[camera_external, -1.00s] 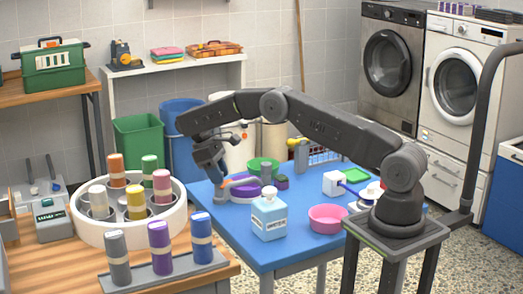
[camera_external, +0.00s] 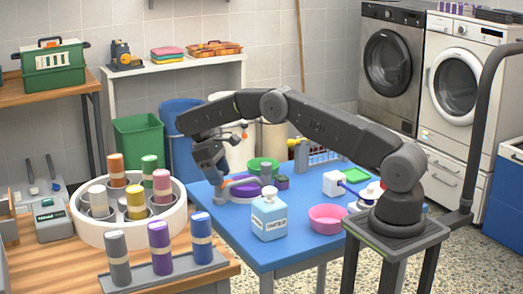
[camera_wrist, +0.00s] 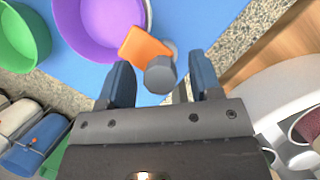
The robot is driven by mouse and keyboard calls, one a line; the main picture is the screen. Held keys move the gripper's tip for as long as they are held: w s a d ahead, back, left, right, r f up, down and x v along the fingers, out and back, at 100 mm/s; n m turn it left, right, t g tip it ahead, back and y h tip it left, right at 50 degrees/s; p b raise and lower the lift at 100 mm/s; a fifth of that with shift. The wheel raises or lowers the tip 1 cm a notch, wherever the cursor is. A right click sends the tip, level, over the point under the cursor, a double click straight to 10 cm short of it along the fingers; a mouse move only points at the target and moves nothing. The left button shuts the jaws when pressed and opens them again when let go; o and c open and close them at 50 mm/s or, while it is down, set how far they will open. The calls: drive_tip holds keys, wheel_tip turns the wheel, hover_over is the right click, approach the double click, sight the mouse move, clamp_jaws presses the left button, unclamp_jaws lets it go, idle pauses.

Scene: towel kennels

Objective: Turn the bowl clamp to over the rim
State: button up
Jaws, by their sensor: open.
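The purple bowl (camera_external: 243,190) sits on the blue table. It also shows at the top of the wrist view (camera_wrist: 98,25), partly cut off. The clamp has an orange arm (camera_wrist: 141,44) and a grey round knob (camera_wrist: 160,74). In the wrist view the orange arm overlaps the bowl's near rim; I cannot tell its height above the rim. My gripper (camera_wrist: 161,82) is open, with one blue-grey finger on each side of the knob. No contact with the knob is clear. In the external view my gripper (camera_external: 217,173) points down at the bowl's left side and partly hides the clamp.
A green bowl (camera_external: 263,164) stands behind the purple one. A round white carrier (camera_external: 80,225) with towel rolls stands on the wooden bench to the left.

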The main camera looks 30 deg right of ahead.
drive_tip(key=s+d+r+v, duration=0.1)
drive_tip(key=v, duration=1)
drive_tip(key=shift+s+d+r, duration=0.25)
drive_tip(key=shift+s, duration=0.05)
